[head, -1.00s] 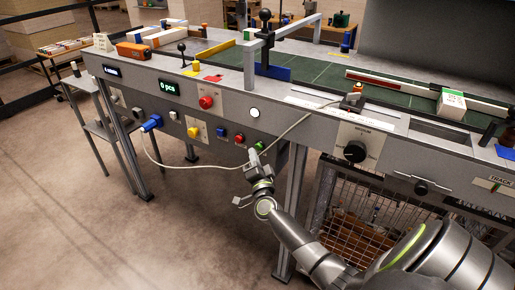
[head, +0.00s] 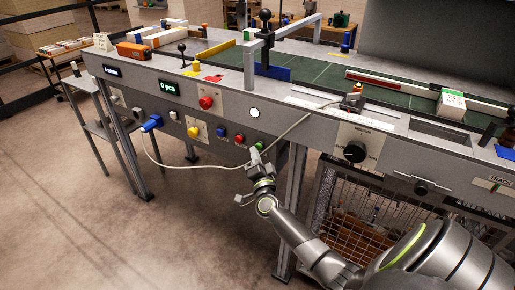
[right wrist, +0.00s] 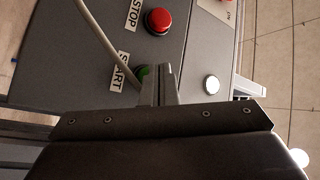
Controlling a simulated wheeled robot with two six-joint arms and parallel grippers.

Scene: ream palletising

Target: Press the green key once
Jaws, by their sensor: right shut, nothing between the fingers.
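The green key (head: 260,145) sits at the right end of the row of keys on the grey machine's front panel. In the right wrist view the green key (right wrist: 142,72) shows beside the START label, partly hidden by my fingers. My right gripper (head: 254,153) is shut and empty. Its fingertips (right wrist: 163,72) overlap the edge of the green key in the wrist view; I cannot tell whether they touch it. My left gripper is not in view.
The red STOP key (right wrist: 158,21) is close to the green one, with a blue key (head: 221,131) further left. A pale cable (head: 205,167) hangs from a blue plug (head: 152,122) and passes by the keys. A round white button (head: 255,112) is above.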

